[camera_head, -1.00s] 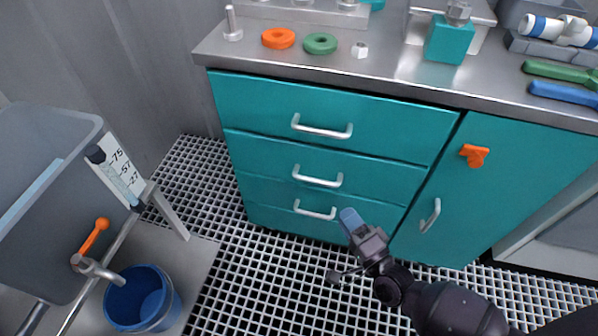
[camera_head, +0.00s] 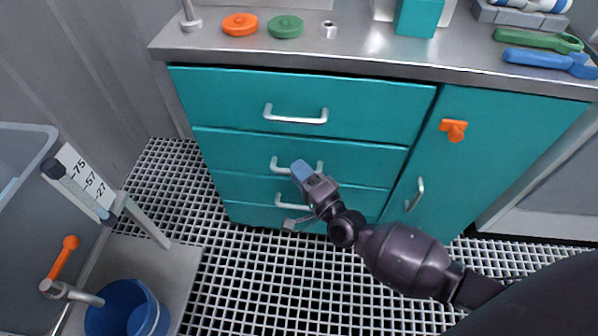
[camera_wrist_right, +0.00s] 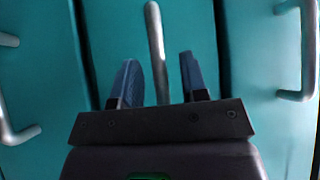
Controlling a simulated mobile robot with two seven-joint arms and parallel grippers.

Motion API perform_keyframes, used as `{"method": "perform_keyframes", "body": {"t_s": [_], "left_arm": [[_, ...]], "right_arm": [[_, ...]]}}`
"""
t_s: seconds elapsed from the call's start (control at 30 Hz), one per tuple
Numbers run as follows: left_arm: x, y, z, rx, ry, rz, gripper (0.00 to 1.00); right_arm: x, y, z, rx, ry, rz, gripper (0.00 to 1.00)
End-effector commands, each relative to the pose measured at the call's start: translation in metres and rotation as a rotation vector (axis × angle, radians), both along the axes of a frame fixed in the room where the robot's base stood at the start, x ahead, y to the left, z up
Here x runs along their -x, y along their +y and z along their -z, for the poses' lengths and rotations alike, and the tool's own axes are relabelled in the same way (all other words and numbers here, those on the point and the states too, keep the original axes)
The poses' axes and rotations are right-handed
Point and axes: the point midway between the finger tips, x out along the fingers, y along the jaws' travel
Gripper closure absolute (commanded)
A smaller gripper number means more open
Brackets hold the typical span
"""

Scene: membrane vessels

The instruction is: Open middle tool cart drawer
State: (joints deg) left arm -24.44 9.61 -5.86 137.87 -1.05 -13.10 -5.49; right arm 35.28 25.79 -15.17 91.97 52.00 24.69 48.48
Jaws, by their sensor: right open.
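The teal tool cart has three stacked drawers, and all look closed. The middle drawer (camera_head: 235,150) has a pale metal handle (camera_head: 278,164), partly hidden by my right gripper (camera_head: 302,171). In the right wrist view this handle (camera_wrist_right: 155,45) runs between the two blue fingers of my right gripper (camera_wrist_right: 160,80). The fingers are open, one on each side of the bar, and no clear contact shows. The top drawer handle (camera_head: 295,118) and bottom drawer handle (camera_head: 290,203) are above and below. My left gripper is not in view.
A cupboard door with an orange knob (camera_head: 453,129) is right of the drawers. A blue bucket (camera_head: 125,310) stands at lower left. The grating before the drawers is clear.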

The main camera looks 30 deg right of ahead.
Motion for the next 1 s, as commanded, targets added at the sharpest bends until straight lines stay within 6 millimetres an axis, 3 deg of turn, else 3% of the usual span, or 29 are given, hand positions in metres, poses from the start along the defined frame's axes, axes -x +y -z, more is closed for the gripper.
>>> {"method": "perform_keyframes", "body": {"t_s": [0.33,0.6,1.0], "left_arm": [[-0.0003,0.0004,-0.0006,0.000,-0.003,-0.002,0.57],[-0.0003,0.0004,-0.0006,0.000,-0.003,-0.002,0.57],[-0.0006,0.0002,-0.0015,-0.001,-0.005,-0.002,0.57]], "right_arm": [[-0.0036,0.0007,-0.0009,0.000,-0.001,0.000,0.60],[-0.0034,0.0007,-0.0008,0.000,0.000,0.000,1.00],[-0.0006,0.0025,-0.0009,-0.001,0.000,0.000,1.00]]}}
